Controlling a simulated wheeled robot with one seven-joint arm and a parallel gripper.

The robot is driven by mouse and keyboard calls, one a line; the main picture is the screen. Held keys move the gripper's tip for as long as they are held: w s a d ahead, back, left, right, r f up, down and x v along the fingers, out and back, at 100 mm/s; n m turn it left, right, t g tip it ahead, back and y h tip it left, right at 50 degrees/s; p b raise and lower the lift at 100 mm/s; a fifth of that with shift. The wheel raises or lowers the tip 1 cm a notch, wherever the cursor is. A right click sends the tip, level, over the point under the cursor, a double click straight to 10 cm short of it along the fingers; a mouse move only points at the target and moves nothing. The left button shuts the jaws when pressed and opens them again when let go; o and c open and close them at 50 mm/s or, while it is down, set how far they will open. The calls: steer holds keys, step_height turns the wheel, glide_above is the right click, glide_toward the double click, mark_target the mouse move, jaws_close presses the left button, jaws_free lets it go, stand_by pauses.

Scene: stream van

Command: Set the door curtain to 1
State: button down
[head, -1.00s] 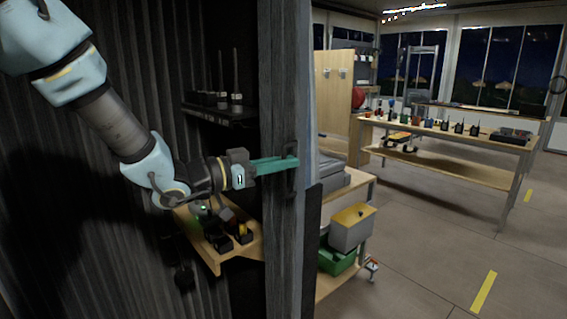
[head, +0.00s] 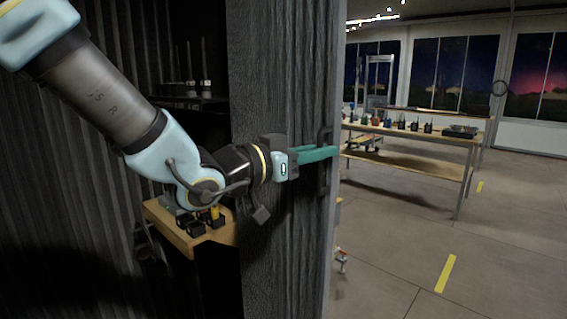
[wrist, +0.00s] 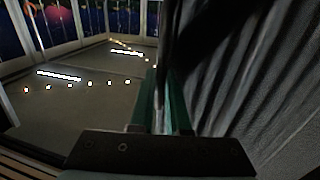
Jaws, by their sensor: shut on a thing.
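The door curtain (head: 275,70) is a dark grey, wood-textured panel standing upright in the middle of the head view. A dark vertical handle (head: 323,178) sits near its right edge. My gripper (head: 330,154) has green fingers shut on this handle. In the wrist view the green fingers (wrist: 160,105) close around a dark upright bar, and the dark ribbed curtain surface (wrist: 235,75) fills the right side. The fingertips' exact contact is partly hidden.
To the right, a long wooden table (head: 410,165) carries several radios. Open grey floor (head: 400,260) with yellow marks lies right of the curtain. A small red-and-white item (head: 341,258) is on the floor side.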

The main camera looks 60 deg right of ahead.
steer(key=s+a+b, duration=0.3)
steer(key=s+b, duration=0.1)
steer(key=s, duration=0.7)
steer(key=shift+a+b, duration=0.25)
steer(key=shift+b, duration=0.05)
steer(key=c, duration=0.9)
jaws_free()
steer(key=shift+w+a, duration=0.1)
steer(key=shift+w, duration=0.05)
steer(key=v, duration=1)
steer(key=shift+w+a+b, duration=0.1)
steer(key=shift+a+b, duration=0.2)
